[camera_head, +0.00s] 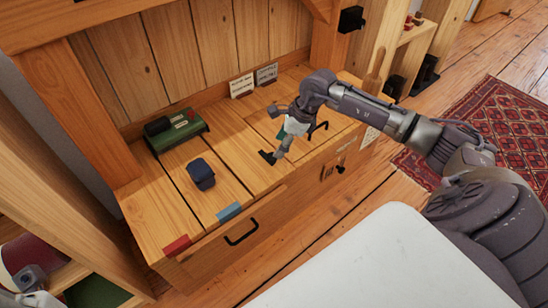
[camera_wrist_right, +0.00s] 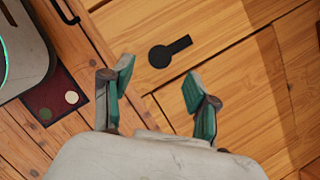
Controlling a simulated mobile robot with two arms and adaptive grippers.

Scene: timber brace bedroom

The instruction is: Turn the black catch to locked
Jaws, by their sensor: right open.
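The black catch (camera_wrist_right: 168,52) shows in the right wrist view as a round disc with a short lever pointing up and right, flat on the pale wood. In the head view a small black shape beside my gripper, near the chest's front edge, appears to be this catch (camera_head: 266,157). My right gripper (camera_wrist_right: 150,92) is open and empty, its two green-padded fingers apart, with the catch beyond the gap and no visible contact. It also shows over the chest in the head view (camera_head: 299,141). A grey part at the lower left edge may be my left gripper (camera_head: 32,279); its fingers are unclear.
The wooden chest (camera_head: 157,210) carries a green box (camera_head: 178,130), a dark blue object (camera_head: 201,174) and two small cards (camera_head: 242,86) at the back. A black handle (camera_head: 241,232) is on its front. A white surface (camera_head: 375,262) lies in front. A red rug (camera_head: 490,130) is at right.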

